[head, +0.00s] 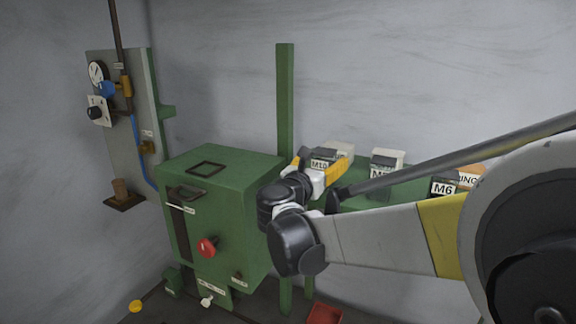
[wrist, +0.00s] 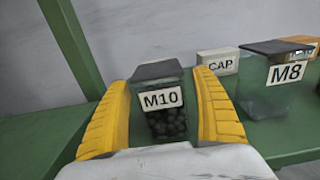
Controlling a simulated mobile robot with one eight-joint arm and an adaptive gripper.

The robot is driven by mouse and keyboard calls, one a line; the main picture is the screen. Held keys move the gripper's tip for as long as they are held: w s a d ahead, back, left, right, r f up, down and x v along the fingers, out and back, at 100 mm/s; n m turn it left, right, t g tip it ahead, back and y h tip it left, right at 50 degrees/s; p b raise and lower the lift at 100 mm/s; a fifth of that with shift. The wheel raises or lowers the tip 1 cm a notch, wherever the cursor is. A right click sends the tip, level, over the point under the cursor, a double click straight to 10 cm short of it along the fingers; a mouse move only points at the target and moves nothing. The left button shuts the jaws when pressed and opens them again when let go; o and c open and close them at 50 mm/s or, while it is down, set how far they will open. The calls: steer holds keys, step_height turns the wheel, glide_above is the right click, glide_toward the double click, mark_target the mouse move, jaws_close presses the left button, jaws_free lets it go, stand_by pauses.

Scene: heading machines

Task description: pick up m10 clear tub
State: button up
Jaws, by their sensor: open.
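The M10 clear tub (wrist: 160,112) stands on a green shelf in the wrist view. It is see-through, with a dark lid, a white M10 label and dark round pieces inside. My gripper (wrist: 163,110) is open, with one yellow finger on each side of the tub. I cannot tell whether the fingers touch it. In the head view the M10 tub (head: 322,161) is partly hidden behind my gripper (head: 323,170).
The M8 tub (wrist: 275,85) and a CAP box (wrist: 217,63) stand to the right on the green shelf (wrist: 40,135). A green post (wrist: 75,45) rises at the left. In the head view are a green machine (head: 215,215), an M6 tub (head: 443,187) and a red bin (head: 324,314).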

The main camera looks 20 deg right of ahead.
steer(key=shift+s, duration=0.15)
steer(key=c, duration=1.5)
steer(key=shift+r, duration=0.1)
